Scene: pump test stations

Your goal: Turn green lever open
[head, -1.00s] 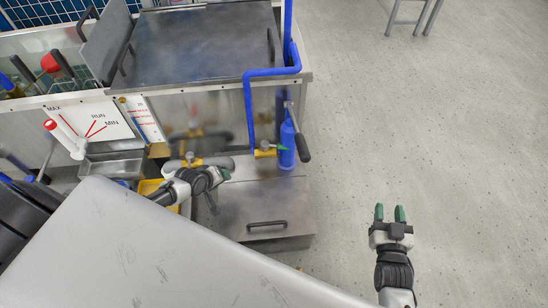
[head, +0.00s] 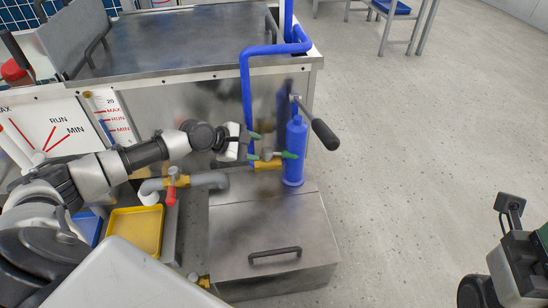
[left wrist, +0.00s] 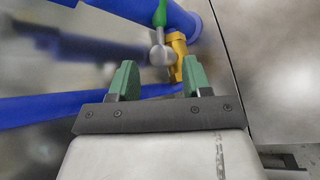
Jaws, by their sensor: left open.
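The green lever (head: 289,155) sits on a yellow valve (head: 267,165) low beside the blue pump cylinder (head: 294,150). It points right in the head view. In the left wrist view the green lever (left wrist: 160,13) rises from a grey hub, with the yellow valve (left wrist: 178,45) beside it. My left gripper (head: 256,146) is open and empty, just left of the valve. In the left wrist view its green fingertips (left wrist: 160,78) are apart, with the hub just beyond the gap. My right gripper (head: 541,236) is cut off at the right edge; its jaws are unclear.
A blue pipe (head: 247,95) runs down beside the valve. The pump's black-gripped handle (head: 324,134) juts out right. A second valve with a red lever (head: 170,194) is at left, above a yellow tray (head: 136,230). A steel box (head: 270,225) lies in front.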

